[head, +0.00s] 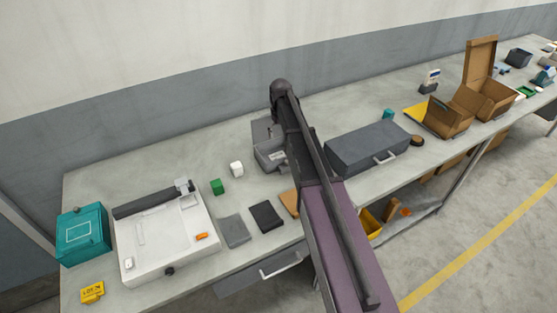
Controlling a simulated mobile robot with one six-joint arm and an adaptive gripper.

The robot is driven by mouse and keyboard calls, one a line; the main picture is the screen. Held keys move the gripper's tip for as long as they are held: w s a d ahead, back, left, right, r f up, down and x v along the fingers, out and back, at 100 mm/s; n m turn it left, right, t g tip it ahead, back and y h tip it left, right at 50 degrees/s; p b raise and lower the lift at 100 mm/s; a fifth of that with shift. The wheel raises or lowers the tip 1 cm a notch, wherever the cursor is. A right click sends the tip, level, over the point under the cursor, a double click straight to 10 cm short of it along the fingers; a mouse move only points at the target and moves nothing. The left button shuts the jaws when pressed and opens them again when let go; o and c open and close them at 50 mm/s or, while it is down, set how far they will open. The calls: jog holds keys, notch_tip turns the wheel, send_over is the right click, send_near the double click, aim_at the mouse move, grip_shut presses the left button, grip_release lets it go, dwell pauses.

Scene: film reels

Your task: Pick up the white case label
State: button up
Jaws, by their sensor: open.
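I cannot tell for sure which thing is the white case label. A small white block (237,169) stands on the bench left of my arm, next to a green block (217,186). A small grey box (266,159) sits at the back, partly hidden by my arm, with a pale patch on its front that is too small to read. A small white piece (129,263) also lies at the front left corner of the white device. My arm crosses the middle of the view; my gripper is not visible.
The white device (140,239) and a teal box (83,235) stand at left, by a yellow tag (92,292). Dark flat pieces (265,216) lie near the front edge. A grey case (367,147) and open cardboard boxes (446,115) stand right. The back left bench is clear.

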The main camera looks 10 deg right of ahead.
jog(key=shift+f+b, duration=3.45)
jog(key=shift+f, duration=0.25)
jog(key=shift+f, duration=0.15)
jog(key=shift+f+b, duration=2.45)
jog(key=shift+b, duration=0.15)
jog(key=c, duration=0.9)
